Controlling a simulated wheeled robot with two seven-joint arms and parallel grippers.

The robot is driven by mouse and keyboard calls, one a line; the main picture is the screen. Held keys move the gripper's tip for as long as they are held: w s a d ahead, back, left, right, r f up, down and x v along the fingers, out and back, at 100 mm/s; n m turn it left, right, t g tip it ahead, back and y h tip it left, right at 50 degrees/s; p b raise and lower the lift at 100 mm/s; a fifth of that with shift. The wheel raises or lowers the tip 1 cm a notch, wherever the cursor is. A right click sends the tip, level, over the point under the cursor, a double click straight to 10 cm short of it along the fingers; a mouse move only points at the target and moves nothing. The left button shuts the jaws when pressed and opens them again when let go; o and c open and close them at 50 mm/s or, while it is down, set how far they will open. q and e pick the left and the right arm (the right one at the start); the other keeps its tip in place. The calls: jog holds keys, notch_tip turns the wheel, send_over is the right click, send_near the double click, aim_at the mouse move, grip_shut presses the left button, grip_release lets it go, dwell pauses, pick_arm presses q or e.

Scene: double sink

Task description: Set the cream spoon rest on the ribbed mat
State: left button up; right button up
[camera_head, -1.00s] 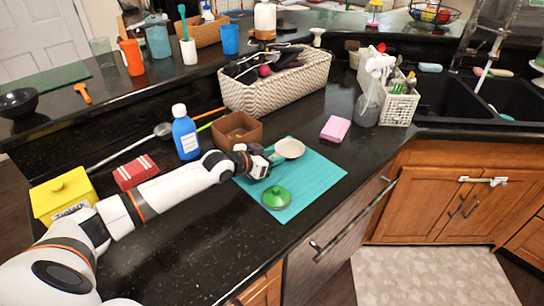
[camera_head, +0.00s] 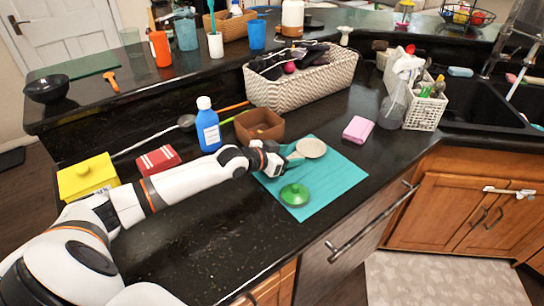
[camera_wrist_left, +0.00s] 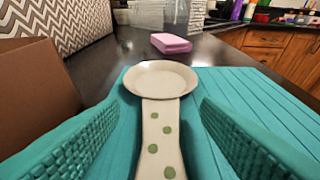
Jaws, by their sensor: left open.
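The cream spoon rest (camera_head: 311,148) lies at the far end of the teal ribbed mat (camera_head: 335,182). In the left wrist view its round bowl (camera_wrist_left: 160,79) points away from me and its green-dotted handle (camera_wrist_left: 161,140) runs back between my fingers. My left gripper (camera_head: 285,160) is low over the mat's left side. Its teal padded fingers (camera_wrist_left: 160,138) are open, one on each side of the handle, with gaps showing. The near end of the handle is cut off in the wrist view and hidden by the gripper in the head view. My right gripper is not in view.
A green lid (camera_head: 294,195) sits on the near part of the mat. A brown box (camera_head: 259,126) stands close to my left gripper's far side. A blue bottle (camera_head: 208,128) stands behind my arm. A pink sponge (camera_head: 358,129) lies right of the mat.

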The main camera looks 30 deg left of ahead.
pick_arm(q)
jog(key=v, duration=0.8)
jog(key=shift+s+a, duration=0.1)
jog(key=shift+s, duration=0.1)
jog(key=shift+v, duration=0.85)
jog(key=shift+r, duration=0.1)
